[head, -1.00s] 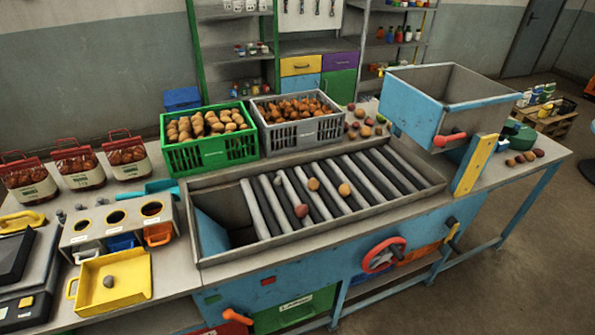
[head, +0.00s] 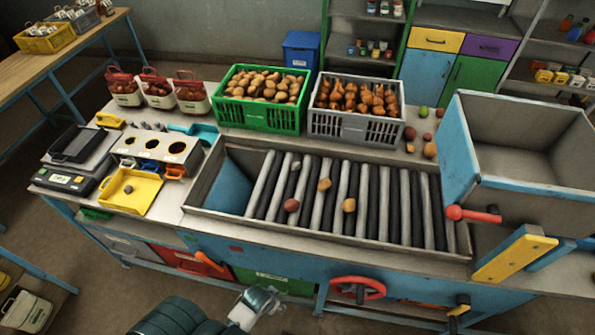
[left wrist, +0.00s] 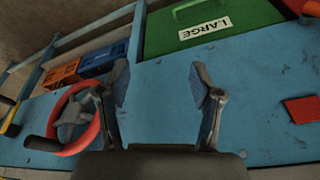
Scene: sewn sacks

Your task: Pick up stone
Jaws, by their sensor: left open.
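A small grey stone (head: 296,165) lies on the roller bed (head: 334,210) in the head view, toward its back left, near several round potato-like pieces. Another grey stone (head: 128,189) lies in the yellow tray (head: 145,202) at the left. My left gripper (head: 262,300) is low at the bottom of the head view, in front of the blue machine side and well below the rollers. In the left wrist view its two fingers (left wrist: 163,88) are apart with nothing between them, facing the blue panel. My right gripper is not in view.
A red handwheel (head: 358,287) and an orange handle (head: 210,261) stick out from the machine front near my left arm. A green crate (head: 261,100) and a grey crate (head: 356,124) stand behind the rollers. A blue hopper (head: 463,165) rises at the right.

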